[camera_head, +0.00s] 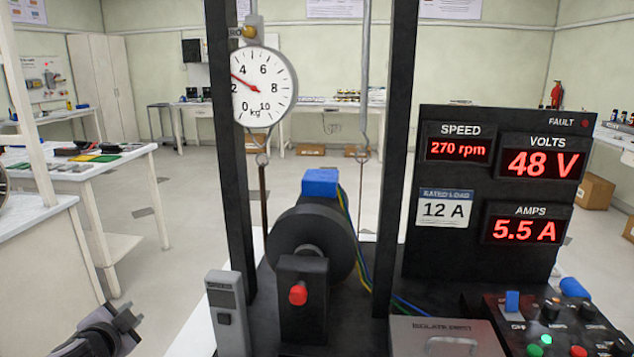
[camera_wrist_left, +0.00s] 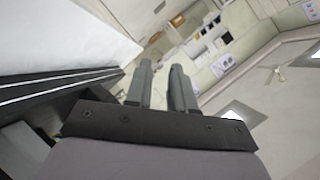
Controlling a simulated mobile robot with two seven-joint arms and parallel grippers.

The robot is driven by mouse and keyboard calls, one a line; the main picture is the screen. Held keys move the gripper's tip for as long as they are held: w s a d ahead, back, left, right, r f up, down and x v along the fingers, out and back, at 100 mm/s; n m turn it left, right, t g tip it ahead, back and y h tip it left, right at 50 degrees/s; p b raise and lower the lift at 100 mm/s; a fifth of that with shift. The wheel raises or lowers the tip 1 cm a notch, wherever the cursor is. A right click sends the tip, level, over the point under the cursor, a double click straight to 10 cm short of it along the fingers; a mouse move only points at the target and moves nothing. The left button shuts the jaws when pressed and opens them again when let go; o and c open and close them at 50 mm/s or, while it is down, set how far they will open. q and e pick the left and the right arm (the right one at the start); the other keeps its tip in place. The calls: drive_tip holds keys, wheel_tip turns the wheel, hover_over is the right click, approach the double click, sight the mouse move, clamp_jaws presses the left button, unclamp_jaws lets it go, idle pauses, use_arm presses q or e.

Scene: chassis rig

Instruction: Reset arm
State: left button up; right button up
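My left gripper (camera_head: 122,320) is at the lower left of the head view, left of the rig and apart from it. In the left wrist view its two fingers (camera_wrist_left: 162,85) stand apart with a gap between them and nothing in the gap. My right arm and gripper are not in view. The test rig has a dark motor drum (camera_head: 313,240) with a blue block (camera_head: 320,183) on top and a round dial gauge (camera_head: 263,88) above. Its dark panel (camera_head: 425,250) shows 270 rpm, 48 V and 5.5 A, and a label reads 12 A.
A red button (camera_head: 298,294) sits on a dark box before the drum. A control box (camera_head: 550,325) with knobs and buttons is at the lower right. A white bench (camera_head: 40,225) is at the left, with open floor between it and the rig.

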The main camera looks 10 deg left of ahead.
use_arm(q)
drive_tip(key=s+d+f+m+g+h, duration=0.2)
drive_tip(key=s+d+f+h, duration=0.1)
drive_tip(key=s+d+f, duration=0.45)
drive_tip(key=s+d+f+m+g+h, duration=0.1)
drive_tip(key=s+d+f+m+h, duration=0.25)
drive_tip(key=s+f, duration=0.6)
drive_tip(key=s+d+n, duration=0.2)
drive_tip(key=d+n, duration=0.2)
drive_tip(key=d, duration=0.4)
drive_tip(key=s+d+f+n+t+h, duration=0.1)
drive_tip(key=s+d+n, duration=0.1)
drive_tip(key=d+n, duration=0.3)
drive_tip(key=d, duration=0.4)
drive_tip(key=shift+d+f, duration=0.2)
drive_tip(key=shift+d, duration=0.1)
drive_tip(key=shift+n, duration=0.25)
